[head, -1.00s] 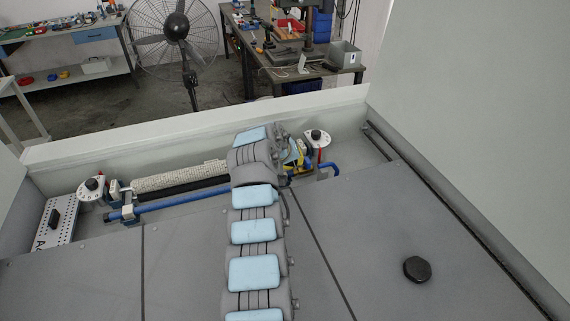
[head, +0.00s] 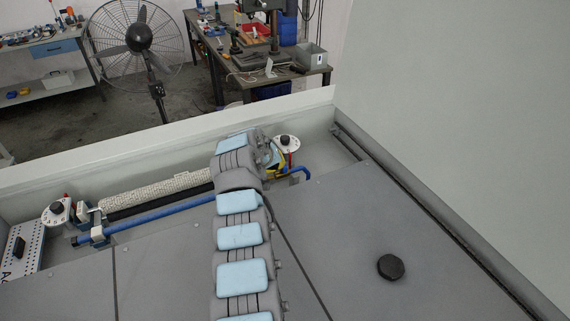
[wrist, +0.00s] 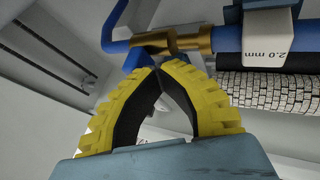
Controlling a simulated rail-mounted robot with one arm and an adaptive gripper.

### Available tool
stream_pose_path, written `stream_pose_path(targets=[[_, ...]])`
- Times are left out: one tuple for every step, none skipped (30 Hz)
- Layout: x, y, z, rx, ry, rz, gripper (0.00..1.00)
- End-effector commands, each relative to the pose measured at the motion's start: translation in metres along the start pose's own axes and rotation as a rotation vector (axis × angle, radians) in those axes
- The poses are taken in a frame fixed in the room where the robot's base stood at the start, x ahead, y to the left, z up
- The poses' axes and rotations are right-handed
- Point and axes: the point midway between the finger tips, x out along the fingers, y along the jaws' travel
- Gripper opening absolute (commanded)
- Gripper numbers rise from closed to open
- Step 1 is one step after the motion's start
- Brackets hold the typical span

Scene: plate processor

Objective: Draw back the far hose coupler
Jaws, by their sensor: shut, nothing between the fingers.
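A brass hose coupler (wrist: 178,42) sits on the blue hose (wrist: 230,38), directly beyond my fingertips in the wrist view. My gripper (wrist: 158,68) has yellow fingers with black inner pads; the tips meet and hold nothing. The tips are at the coupler's near side; I cannot tell whether they touch it. In the head view my gripper (head: 275,158) is in the trough at the right end of the blue hose (head: 160,217), beside the right dial. My arm hides the hose's middle and most of the coupler there.
A white block (wrist: 268,35) marked 2.0 mm holds the hose beside the coupler. A pale braided hose (wrist: 265,92) runs alongside. The right dial (head: 287,141) stands close to my gripper; the left dial (head: 57,213) is far off. The trough wall (head: 170,147) rises behind.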

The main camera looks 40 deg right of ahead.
Motion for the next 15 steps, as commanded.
stream_pose_path(targets=[[0.001, 0.002, 0.001, 0.001, -0.001, 0.002, 0.0], [0.001, 0.002, 0.001, 0.001, -0.002, 0.003, 0.0], [0.002, 0.002, 0.001, 0.002, -0.002, 0.003, 0.0], [0.002, 0.003, 0.002, 0.002, -0.002, 0.003, 0.0], [0.002, 0.003, 0.002, 0.002, -0.002, 0.003, 0.0], [0.002, 0.003, 0.002, 0.002, -0.002, 0.004, 0.0], [0.002, 0.003, 0.002, 0.002, -0.002, 0.004, 0.0], [0.002, 0.003, 0.002, 0.002, -0.002, 0.004, 0.0], [0.002, 0.002, 0.002, 0.002, -0.002, 0.004, 0.0], [0.001, 0.002, 0.002, 0.002, -0.002, 0.004, 0.0], [0.0, 0.0, 0.001, 0.002, -0.002, 0.004, 0.0], [-0.001, -0.002, 0.001, 0.002, -0.001, 0.004, 0.0], [-0.003, -0.004, 0.001, 0.001, -0.001, 0.004, 0.0], [-0.004, -0.007, 0.001, 0.002, 0.0, 0.004, 0.0], [-0.007, -0.011, 0.0, 0.002, 0.002, 0.004, 0.0]])
